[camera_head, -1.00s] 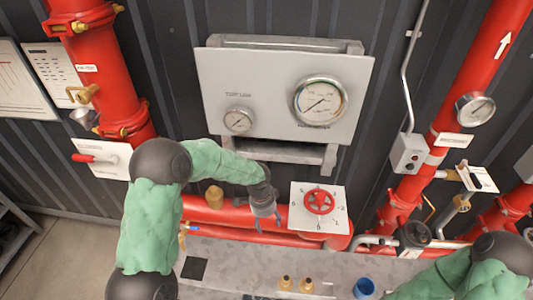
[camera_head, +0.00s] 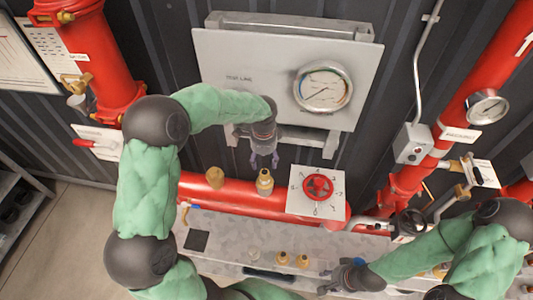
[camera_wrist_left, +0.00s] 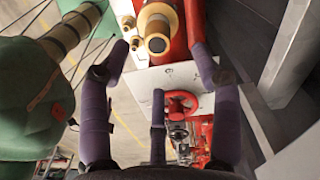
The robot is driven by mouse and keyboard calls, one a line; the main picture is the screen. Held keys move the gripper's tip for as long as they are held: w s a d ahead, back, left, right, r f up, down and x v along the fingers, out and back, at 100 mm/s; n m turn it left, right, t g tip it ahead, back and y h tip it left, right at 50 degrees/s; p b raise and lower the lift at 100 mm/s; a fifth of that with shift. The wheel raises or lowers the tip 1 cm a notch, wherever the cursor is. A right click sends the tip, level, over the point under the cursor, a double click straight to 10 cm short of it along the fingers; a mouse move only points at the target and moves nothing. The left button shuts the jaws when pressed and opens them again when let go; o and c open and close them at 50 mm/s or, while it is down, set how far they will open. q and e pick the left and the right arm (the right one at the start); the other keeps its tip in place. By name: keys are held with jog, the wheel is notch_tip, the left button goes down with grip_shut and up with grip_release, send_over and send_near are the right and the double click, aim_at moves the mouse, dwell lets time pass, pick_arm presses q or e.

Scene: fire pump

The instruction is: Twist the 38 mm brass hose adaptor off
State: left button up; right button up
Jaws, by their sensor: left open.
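Two brass fittings stand up from the red horizontal pipe: a left one (camera_head: 215,177) and a right one (camera_head: 264,183) beside the valve plate. I cannot read which is the 38 mm adaptor. My left gripper (camera_head: 263,163) is open and empty, its fingertips just above the right fitting and apart from it. In the left wrist view, a brass fitting (camera_wrist_left: 157,22) with a dark round opening lies ahead, beyond the spread fingers (camera_wrist_left: 160,62). My right gripper (camera_head: 334,277) is low over the bench; its fingers are too small to judge.
A white plate with a red handwheel (camera_head: 318,187) is close to the right of the right fitting. The gauge panel (camera_head: 240,75) is behind my left gripper. Small brass pieces (camera_head: 283,258) and a dark bar (camera_head: 268,273) are on the grey bench (camera_head: 235,235).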

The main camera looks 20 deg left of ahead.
aim_at(263, 172)
pick_arm(q)
jog(key=f, duration=0.9)
jog(key=shift+s+f+p, duration=0.15)
jog(key=shift+s+p, duration=0.15)
jog(key=shift+s, duration=0.05)
jog(key=shift+w+f, duration=0.1)
jog(key=shift+f, duration=0.4)
grip_shut()
jog(key=shift+f+n+b, duration=0.15)
jog(key=shift+n+b, duration=0.75)
jog(key=shift+n, duration=0.1)
jog(key=n+b, duration=0.2)
jog(key=n, duration=0.1)
jog(key=shift+r+n, duration=0.2)
jog(key=shift+n, duration=0.4)
